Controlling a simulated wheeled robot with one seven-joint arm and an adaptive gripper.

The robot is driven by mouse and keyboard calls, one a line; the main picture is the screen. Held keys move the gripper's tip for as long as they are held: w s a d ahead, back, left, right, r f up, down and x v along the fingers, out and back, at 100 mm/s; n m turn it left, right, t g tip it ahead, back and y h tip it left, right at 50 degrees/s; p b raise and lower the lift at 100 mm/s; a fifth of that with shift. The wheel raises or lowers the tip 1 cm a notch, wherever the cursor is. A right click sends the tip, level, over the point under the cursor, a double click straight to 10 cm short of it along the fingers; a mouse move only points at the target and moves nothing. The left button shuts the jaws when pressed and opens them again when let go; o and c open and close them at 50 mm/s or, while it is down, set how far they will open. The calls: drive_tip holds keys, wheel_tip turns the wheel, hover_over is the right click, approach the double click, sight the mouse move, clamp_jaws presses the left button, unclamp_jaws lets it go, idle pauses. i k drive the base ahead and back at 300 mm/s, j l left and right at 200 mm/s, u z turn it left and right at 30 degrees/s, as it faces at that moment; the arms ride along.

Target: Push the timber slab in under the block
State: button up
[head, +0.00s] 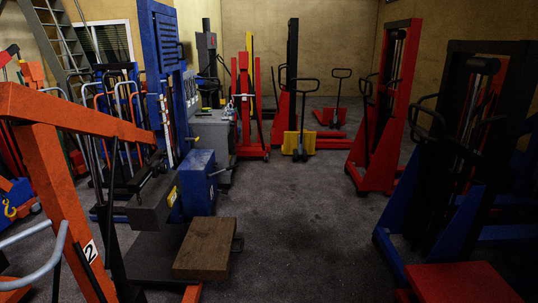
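A brown timber slab (206,246) lies low in the lower middle left, with its broad top showing. A small dark bracket-like part (237,243) shows at its right side; I cannot tell whether it belongs to the slab. A dark grey block (152,206) with a yellow label on its end is raised up and to the left of the slab. Space shows beneath the block, above a dark flat surface (155,254). The slab is to the right of that space, not under the block. What bears the block is partly hidden. My gripper is not in view.
An orange hoist (60,180) marked 2 stands at the left, its boom reaching toward the block. A blue box-shaped unit (198,182) stands behind the slab. Blue and red lifts (385,110) line the right. The grey floor (305,215) in the middle is clear.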

sight(205, 253)
drive_tip(key=i+l+u, duration=1.15)
drive_tip(key=l, duration=0.15)
drive_tip(key=i+l, duration=0.1)
drive_tip(key=i, duration=0.4)
drive_tip(key=i+u, duration=0.1)
drive_tip(key=i, duration=0.4)
drive_tip(key=i+l, duration=0.2)
drive_tip(key=i, duration=0.3)
drive_tip(key=i+l, duration=0.15)
drive_tip(key=i, duration=0.35)
drive_tip(key=i+l+u, duration=0.1)
drive_tip(key=i, duration=0.4)
